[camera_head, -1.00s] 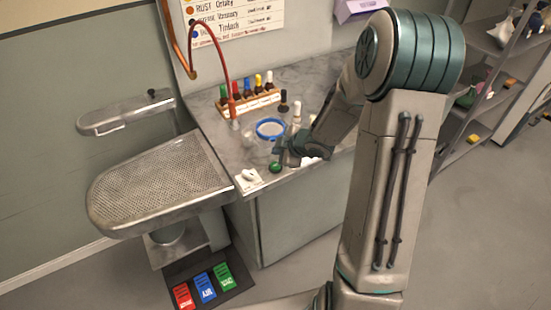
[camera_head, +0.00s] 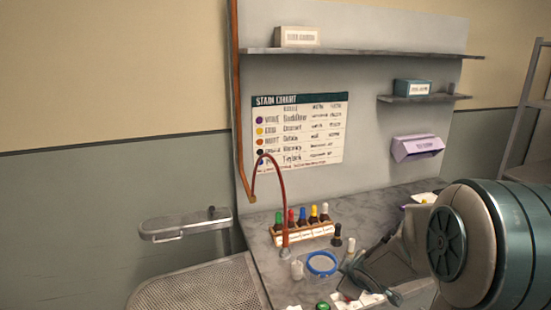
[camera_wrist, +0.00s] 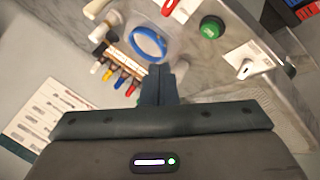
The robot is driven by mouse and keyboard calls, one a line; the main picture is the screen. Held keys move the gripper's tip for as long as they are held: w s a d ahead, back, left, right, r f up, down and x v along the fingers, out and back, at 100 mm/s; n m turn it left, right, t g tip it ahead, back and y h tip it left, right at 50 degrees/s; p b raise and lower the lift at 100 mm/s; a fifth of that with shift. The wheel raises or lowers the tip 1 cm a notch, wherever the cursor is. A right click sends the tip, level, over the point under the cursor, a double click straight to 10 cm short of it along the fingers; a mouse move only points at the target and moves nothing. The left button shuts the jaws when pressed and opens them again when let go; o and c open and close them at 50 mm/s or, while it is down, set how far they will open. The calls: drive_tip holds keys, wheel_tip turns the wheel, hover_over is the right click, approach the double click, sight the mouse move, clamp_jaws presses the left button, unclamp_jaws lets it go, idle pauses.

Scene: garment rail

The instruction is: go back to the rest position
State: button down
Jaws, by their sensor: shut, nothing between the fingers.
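My gripper (camera_wrist: 158,85) is shut and empty in the wrist view, its dark fingers together above the marble counter (camera_wrist: 200,88). In the head view my arm comes in from the lower right and its shoulder hides much of the counter's right side; I cannot make out the fingertips there. A blue-rimmed round dish (camera_head: 322,264) stands on the counter, and it also shows in the wrist view (camera_wrist: 147,43) just beyond the fingers. A green round thing (camera_wrist: 211,27) lies to the right of the fingers in the wrist view.
A rack of coloured-cap bottles (camera_head: 305,232) stands behind the dish, with a dark-capped bottle (camera_head: 337,236) and a white-capped bottle (camera_head: 349,250) nearby. A red curved tube (camera_head: 270,158) rises at the left. A perforated board (camera_head: 195,288) lies left of the counter. Shelves (camera_head: 365,53) hang above.

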drive_tip(key=s+d+r+m+g+h, duration=0.1)
drive_tip(key=s+r+m+g+h, duration=0.15)
drive_tip(key=s+r+m, duration=0.5)
drive_tip(key=s+a+r+m+g+y, duration=0.1)
drive_tip(key=s+a, duration=0.1)
drive_tip(key=s, duration=0.6)
drive_tip(key=s+a+r+m+g+y, duration=0.1)
drive_tip(key=s+a+m, duration=0.1)
drive_tip(key=s, duration=0.6)
drive_tip(key=shift+a+r, duration=0.35)
drive_tip(key=shift+a, duration=0.2)
drive_tip(key=shift+s, duration=0.1)
